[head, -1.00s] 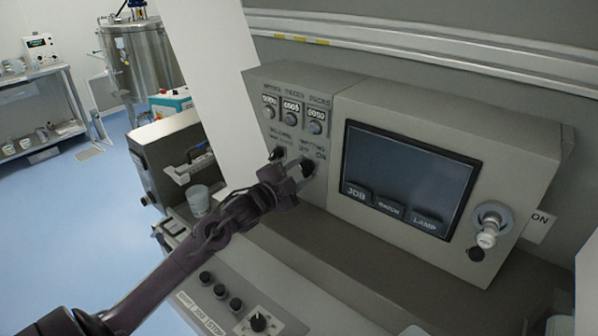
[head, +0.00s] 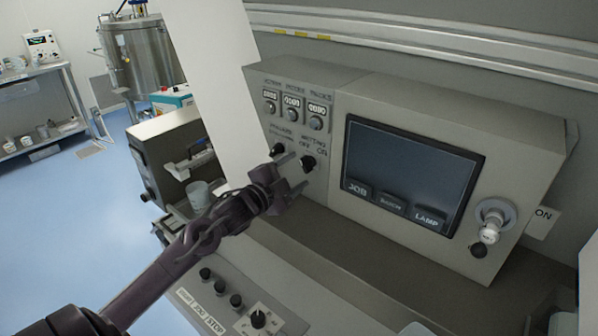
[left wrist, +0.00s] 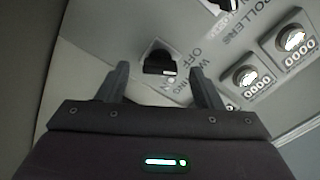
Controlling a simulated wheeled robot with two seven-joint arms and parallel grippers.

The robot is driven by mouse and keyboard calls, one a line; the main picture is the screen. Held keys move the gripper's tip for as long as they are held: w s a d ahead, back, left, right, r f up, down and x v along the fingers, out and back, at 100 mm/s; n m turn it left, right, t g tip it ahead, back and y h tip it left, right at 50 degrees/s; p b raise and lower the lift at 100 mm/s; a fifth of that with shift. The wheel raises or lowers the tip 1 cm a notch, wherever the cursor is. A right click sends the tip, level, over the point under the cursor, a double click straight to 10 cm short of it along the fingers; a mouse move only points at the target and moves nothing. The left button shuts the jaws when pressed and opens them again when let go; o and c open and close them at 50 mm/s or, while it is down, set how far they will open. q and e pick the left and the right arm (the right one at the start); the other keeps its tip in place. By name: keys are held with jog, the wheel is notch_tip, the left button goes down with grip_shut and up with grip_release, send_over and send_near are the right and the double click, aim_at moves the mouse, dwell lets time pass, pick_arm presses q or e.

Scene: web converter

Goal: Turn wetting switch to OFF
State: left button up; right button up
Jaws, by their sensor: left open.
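The wetting switch (head: 308,163) is a black knob on the grey panel, under the lettering at the panel's right part. In the left wrist view the black knob (left wrist: 158,62) lies beyond and between the fingertips, beside the "OFF" and "WETTING" lettering, with a small white mark at its lower right. My right gripper is not in view.
A second black knob (head: 277,149) sits left of the switch, under several counters. A dark screen (head: 408,177) is to the right, with a larger knob (head: 494,220) beyond it. A lower control ledge (head: 225,308) with knobs lies under my arm.

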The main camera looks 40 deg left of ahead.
pick_arm(q)
jog(key=shift+s+a+b, duration=0.2)
jog(key=shift+s+b, duration=0.35)
jog(key=shift+s, duration=2.1)
jog(key=shift+s+f, duration=0.1)
